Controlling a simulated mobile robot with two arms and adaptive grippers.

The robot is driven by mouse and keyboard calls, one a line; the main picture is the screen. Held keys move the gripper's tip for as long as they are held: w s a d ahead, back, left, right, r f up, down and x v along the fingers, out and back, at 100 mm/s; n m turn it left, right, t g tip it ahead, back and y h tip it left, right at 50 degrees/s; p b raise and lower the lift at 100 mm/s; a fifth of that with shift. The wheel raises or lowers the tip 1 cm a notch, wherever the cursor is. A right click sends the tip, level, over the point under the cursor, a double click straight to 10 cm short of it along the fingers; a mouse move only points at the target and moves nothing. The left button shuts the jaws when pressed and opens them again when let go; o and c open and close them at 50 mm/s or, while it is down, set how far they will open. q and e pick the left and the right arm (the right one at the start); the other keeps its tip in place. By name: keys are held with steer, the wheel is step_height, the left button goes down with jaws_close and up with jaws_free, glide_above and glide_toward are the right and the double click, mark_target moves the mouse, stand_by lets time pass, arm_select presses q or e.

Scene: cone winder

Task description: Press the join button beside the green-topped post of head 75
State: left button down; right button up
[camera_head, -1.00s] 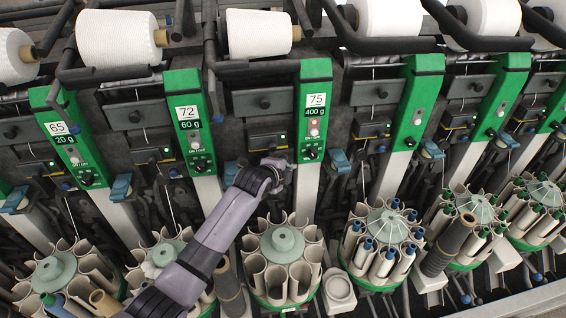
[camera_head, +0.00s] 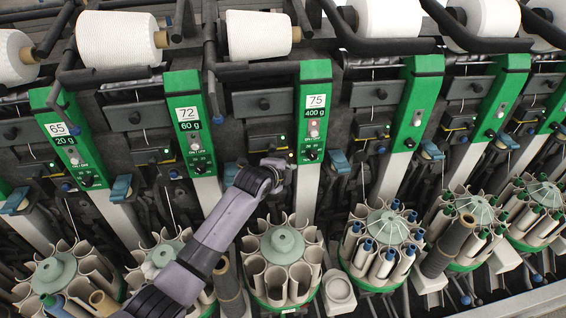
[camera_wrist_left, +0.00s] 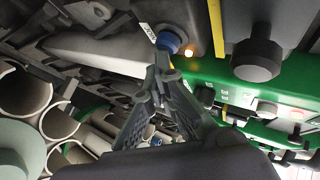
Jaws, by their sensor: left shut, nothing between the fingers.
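The green-topped post of head 75 (camera_head: 316,98) stands right of centre in the head view, labelled 75 and 400 g. My left gripper (camera_head: 287,163) is at the post's left edge, below the small dark box. It hides the button place there in the head view. In the left wrist view my left gripper (camera_wrist_left: 160,62) is shut and empty. Its tips are at a blue round button (camera_wrist_left: 169,42), overlapping its lower edge; I cannot tell whether they touch or press it. A lit amber lamp (camera_wrist_left: 189,53) is close beside it. My right gripper is in neither view.
A black knob (camera_head: 311,154) and a pale button (camera_head: 314,132) are on the post close by. Post 72 (camera_head: 186,100) is to the left. White yarn cones (camera_head: 258,35) and dark bars are above.

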arm_select(q)
steer(key=shift+s+p, duration=0.5)
steer(key=shift+s, duration=0.2)
steer(key=shift+d, duration=0.1)
steer(key=s+p, duration=0.2)
steer(key=s+d+p, duration=0.1)
steer(key=s+p, duration=0.1)
steer(key=shift+s, duration=0.4)
steer(key=shift+s+f, duration=0.1)
stand_by(0.4)
